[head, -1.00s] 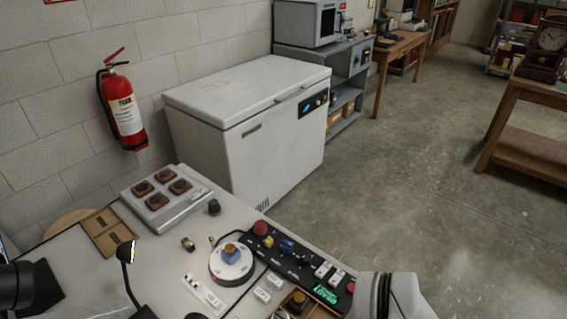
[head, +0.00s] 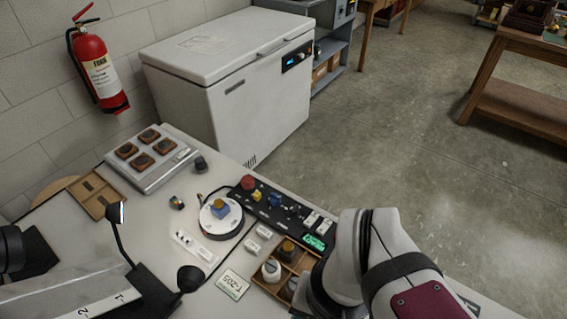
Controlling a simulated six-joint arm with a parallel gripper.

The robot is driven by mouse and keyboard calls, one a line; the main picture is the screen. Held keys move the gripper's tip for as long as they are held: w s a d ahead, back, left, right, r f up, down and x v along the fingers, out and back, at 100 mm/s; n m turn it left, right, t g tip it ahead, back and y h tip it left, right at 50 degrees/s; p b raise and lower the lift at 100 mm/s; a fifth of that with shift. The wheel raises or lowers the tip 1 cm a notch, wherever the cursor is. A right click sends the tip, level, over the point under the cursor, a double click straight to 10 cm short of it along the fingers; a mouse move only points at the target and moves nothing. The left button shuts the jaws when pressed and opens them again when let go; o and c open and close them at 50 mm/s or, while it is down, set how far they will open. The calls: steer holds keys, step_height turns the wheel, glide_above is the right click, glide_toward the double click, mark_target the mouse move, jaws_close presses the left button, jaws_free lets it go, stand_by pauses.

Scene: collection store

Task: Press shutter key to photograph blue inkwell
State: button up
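A small blue inkwell (head: 219,213) with an orange-brown top stands on a round white turntable (head: 234,222) with a dark rim. The labels are too small to read, so I cannot tell which key is the shutter. My arm covers the strip's right end. My gripper's fingers do not show.
A wooden divided tray (head: 267,287) with bottles lies beside my arm. A card marked T-205 (head: 233,284), a white slide-like strip (head: 195,248) and small white blocks (head: 257,239) lie nearby. A four-pad plate (head: 153,178) and black lamp-like stalks (head: 118,235) stand at left.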

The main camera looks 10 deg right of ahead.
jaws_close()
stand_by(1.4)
